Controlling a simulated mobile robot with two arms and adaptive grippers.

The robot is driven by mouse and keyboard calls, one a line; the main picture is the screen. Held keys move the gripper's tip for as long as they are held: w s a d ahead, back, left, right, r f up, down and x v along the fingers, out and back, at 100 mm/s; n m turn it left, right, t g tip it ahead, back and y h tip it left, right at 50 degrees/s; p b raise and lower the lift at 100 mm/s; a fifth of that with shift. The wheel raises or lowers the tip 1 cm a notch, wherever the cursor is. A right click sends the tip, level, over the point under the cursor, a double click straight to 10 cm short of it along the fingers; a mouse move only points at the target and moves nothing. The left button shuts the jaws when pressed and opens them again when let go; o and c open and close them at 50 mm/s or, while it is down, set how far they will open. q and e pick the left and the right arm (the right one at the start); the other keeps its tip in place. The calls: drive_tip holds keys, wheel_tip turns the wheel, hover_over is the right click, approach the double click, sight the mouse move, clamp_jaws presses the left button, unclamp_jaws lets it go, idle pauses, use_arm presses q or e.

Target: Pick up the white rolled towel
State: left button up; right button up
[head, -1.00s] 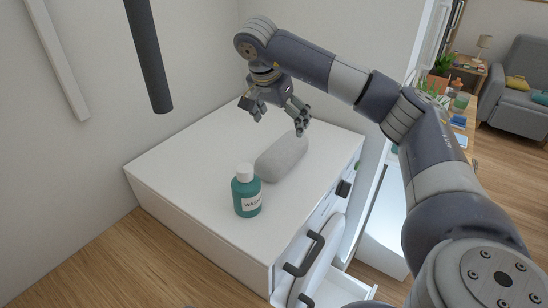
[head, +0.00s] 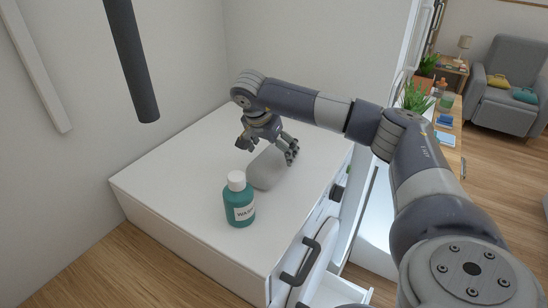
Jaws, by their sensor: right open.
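The white rolled towel (head: 266,171) looks light grey and lies on the white counter (head: 185,180), behind the teal bottle. My right gripper (head: 268,154) is open, pointing down over the towel's far end. One finger is to the left of the towel and the other is at its right side. Its far end is partly hidden by the gripper. I cannot tell whether the fingers touch it. My left gripper is not in view.
A teal bottle (head: 239,203) with a white cap stands upright close in front of the towel. An open drawer (head: 343,291) and a dark handle (head: 301,262) are at the counter's front right. The counter's left part is clear.

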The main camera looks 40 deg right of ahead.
sight(273, 152)
drive_tip(key=shift+p+x, duration=0.4)
drive_tip(key=shift+x, duration=1.2)
drive_tip(key=shift+c, duration=0.3)
drive_tip(key=shift+s, duration=0.1)
drive_tip(key=c, duration=1.2)
drive_tip(key=shift+r, duration=0.2)
